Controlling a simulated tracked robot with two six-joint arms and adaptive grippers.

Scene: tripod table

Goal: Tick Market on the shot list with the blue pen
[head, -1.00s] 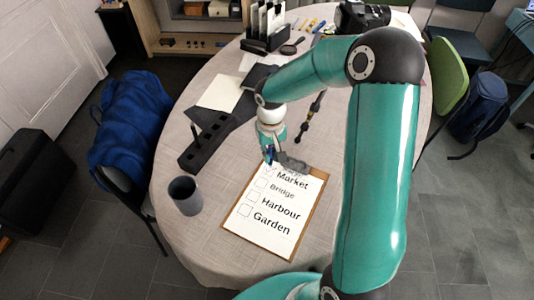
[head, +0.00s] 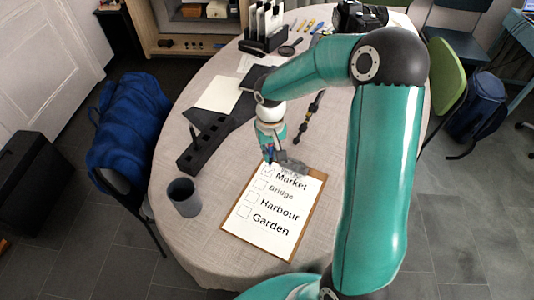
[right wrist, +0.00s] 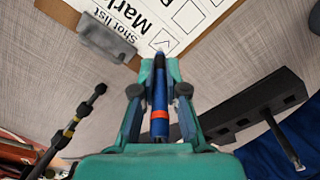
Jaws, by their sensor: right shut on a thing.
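The shot list is a white sheet (head: 264,236) on a brown clipboard (head: 312,208) with a grey clip (head: 291,166), lying on the table. Its rows read Market, Bridge, Harbour and Garden, each with a box at its left. My right gripper (head: 270,151) is at the top left of the list, by the Market box. In the right wrist view its fingers (right wrist: 160,82) are shut on the blue pen (right wrist: 160,98), which has an orange band. The pen's tip is over the Market box; contact is unclear. A small tick-like mark shows in that box. My left gripper is out of view.
A grey cup (head: 184,197) stands left of the clipboard, near the table (head: 200,243) edge. A dark holder (head: 204,142) lies beyond it. A black rod-like object (head: 309,117) lies beyond the clip. The cloth between cup and clipboard is clear.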

